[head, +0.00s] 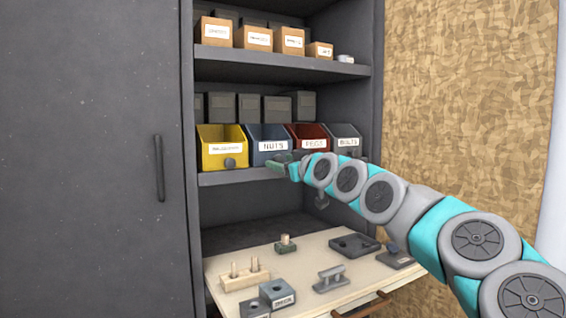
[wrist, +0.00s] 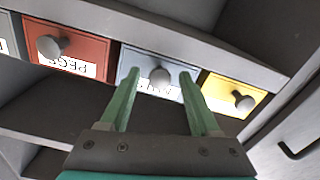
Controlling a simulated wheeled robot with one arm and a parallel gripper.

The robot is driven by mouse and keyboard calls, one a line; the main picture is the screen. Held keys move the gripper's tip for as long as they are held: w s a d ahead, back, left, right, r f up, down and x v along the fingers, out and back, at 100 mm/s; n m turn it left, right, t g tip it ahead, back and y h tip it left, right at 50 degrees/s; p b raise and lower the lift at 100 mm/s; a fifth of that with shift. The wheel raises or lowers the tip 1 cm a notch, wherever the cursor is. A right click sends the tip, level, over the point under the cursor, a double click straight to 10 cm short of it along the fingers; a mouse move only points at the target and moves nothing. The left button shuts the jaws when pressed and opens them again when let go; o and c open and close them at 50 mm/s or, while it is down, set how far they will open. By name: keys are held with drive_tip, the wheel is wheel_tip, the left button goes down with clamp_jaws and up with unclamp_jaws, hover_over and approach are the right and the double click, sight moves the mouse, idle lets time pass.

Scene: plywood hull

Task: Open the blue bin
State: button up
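The blue bin (head: 268,134), labelled NUTS, sits on the middle shelf between the yellow and red bins, its front level with theirs. In the wrist view, where labels appear upside down, the blue bin (wrist: 133,61) is straight ahead with its round grey knob (wrist: 159,75). My gripper (head: 281,164) is at the lower front of the blue bin. Its green fingers (wrist: 160,80) are open, one on each side of the knob in the picture. I cannot tell whether the tips have reached the knob's depth. The arm hides the knob in the head view.
The yellow bin (head: 221,142) and red bin (head: 308,131) flank the blue bin; a grey BOLTS bin (head: 341,132) stands farther right. The shelf edge (head: 235,177) runs just below. A lower worktop (head: 240,300) holds several small parts. A closed cabinet door (head: 90,160) is at left.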

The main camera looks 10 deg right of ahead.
clamp_jaws()
idle(1.2)
